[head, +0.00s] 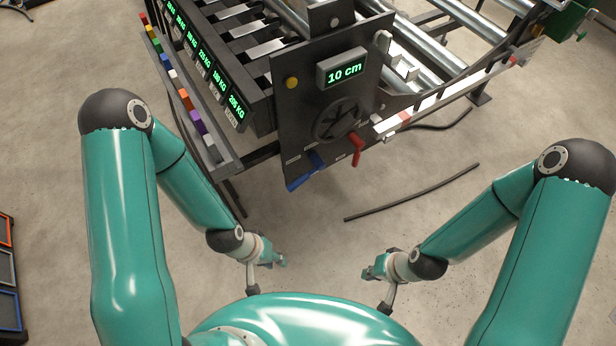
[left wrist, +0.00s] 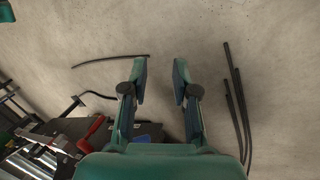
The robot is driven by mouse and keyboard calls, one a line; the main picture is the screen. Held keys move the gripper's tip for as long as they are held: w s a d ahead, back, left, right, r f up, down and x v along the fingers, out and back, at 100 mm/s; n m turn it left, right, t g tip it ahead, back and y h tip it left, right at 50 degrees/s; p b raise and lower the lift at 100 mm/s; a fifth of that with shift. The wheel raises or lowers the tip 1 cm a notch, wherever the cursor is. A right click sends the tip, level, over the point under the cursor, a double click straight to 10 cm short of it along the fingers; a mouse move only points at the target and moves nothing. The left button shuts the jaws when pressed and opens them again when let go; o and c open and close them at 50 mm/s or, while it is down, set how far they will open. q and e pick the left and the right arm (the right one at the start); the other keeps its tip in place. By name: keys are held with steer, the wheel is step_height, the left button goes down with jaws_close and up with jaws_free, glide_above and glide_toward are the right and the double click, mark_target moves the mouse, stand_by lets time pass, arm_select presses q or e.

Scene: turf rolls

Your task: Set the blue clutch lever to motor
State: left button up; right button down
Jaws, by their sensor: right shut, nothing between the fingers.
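The blue clutch lever (head: 305,172) is at the lower left edge of the dark control panel (head: 300,110) in the head view, slanting down to the left. Small pale labels sit near it, too small to read. A bit of blue, probably the lever, shows in the left wrist view (left wrist: 143,139), mostly hidden behind my gripper body. My left gripper (head: 280,261) is below the panel, apart from the lever. Its two fingers stand apart and empty in the left wrist view (left wrist: 160,75). My right gripper (head: 371,270) is shut and empty, further right, clear of the panel.
The panel also carries a red lever (head: 356,148), a black handwheel (head: 337,119), a yellow button (head: 292,83) and a display (head: 342,68) reading 10 cm. A rail with coloured blocks (head: 190,105) runs along the left. A dark rod (head: 412,192) lies on the open floor.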

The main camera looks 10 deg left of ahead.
arm_select(q)
steer(key=shift+w, duration=0.25)
steer(key=shift+c, duration=1.2)
steer(key=shift+w+d+r+m+t, duration=0.15)
steer(key=shift+w+d+m+t, duration=0.1)
steer(key=shift+d+m+t, duration=0.1)
jaws_close()
steer(key=w+d+r+m+t+h+b, duration=0.1)
steer(key=w+r+m+t+h+b, duration=0.35)
steer(key=w+m+b, duration=0.5)
steer(key=w+a+r+m+t+b, duration=0.1)
steer(key=w+a+t+b, duration=0.3)
steer(key=b, duration=1)
steer(key=shift+w+a+r+m+b, duration=0.4)
steer(key=shift+a+m, duration=0.4)
steer(key=shift+a, duration=1)
